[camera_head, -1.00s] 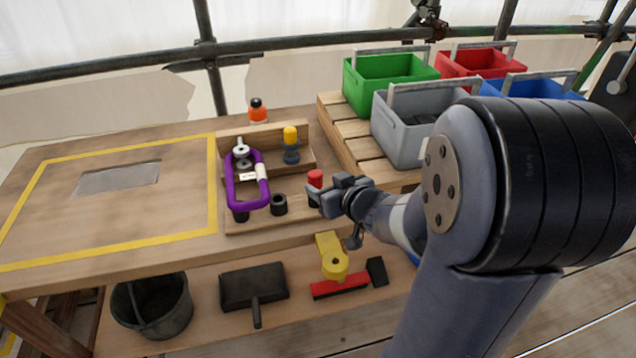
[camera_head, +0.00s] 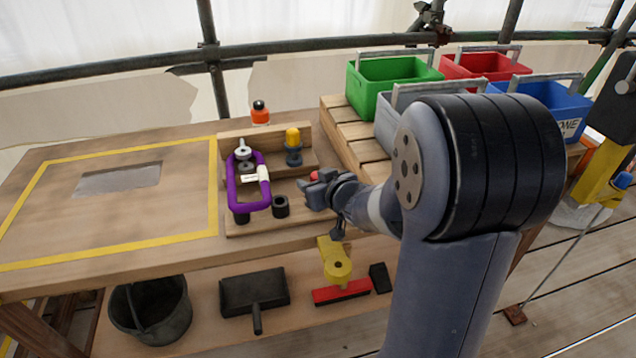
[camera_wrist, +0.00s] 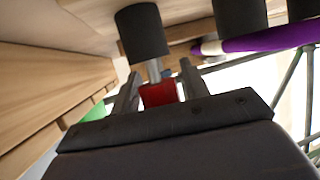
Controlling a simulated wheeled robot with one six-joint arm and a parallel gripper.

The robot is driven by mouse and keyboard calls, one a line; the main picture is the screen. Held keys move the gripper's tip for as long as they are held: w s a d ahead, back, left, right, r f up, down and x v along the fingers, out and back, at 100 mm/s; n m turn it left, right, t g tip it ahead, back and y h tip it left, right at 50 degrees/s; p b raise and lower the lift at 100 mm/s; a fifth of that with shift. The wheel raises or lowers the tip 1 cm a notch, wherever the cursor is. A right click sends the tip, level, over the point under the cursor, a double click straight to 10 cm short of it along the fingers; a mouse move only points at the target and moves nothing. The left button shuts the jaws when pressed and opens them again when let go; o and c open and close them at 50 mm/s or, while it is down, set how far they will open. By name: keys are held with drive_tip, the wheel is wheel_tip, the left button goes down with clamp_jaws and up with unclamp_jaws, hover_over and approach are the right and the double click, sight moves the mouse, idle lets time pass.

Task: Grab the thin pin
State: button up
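A pin with a red head (camera_head: 315,176) stands at the right end of the wooden holder (camera_head: 245,229), partly hidden by my gripper (camera_head: 312,194). In the wrist view, its red head (camera_wrist: 158,94) shows between the two fingers of my gripper (camera_wrist: 158,82). Its thin grey shaft (camera_wrist: 154,69) runs into a black round socket (camera_wrist: 142,32). The fingers stand apart on either side of the head, and I see no clear grip on it. A yellow-topped pin (camera_head: 293,137) with a blue-grey lower part stands at the back of the holder.
A purple shackle (camera_head: 232,190) and a black socket (camera_head: 280,207) are left of my gripper. An orange bottle (camera_head: 260,114) stands behind. Green (camera_head: 373,90), grey (camera_head: 386,128), red (camera_head: 500,66) and blue (camera_head: 560,100) crates are at the back right. The taped bench area is mostly clear.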

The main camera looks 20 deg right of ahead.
drive_tip(key=c, duration=0.8)
drive_tip(key=shift+o, duration=0.2)
drive_tip(key=shift+r, duration=0.1)
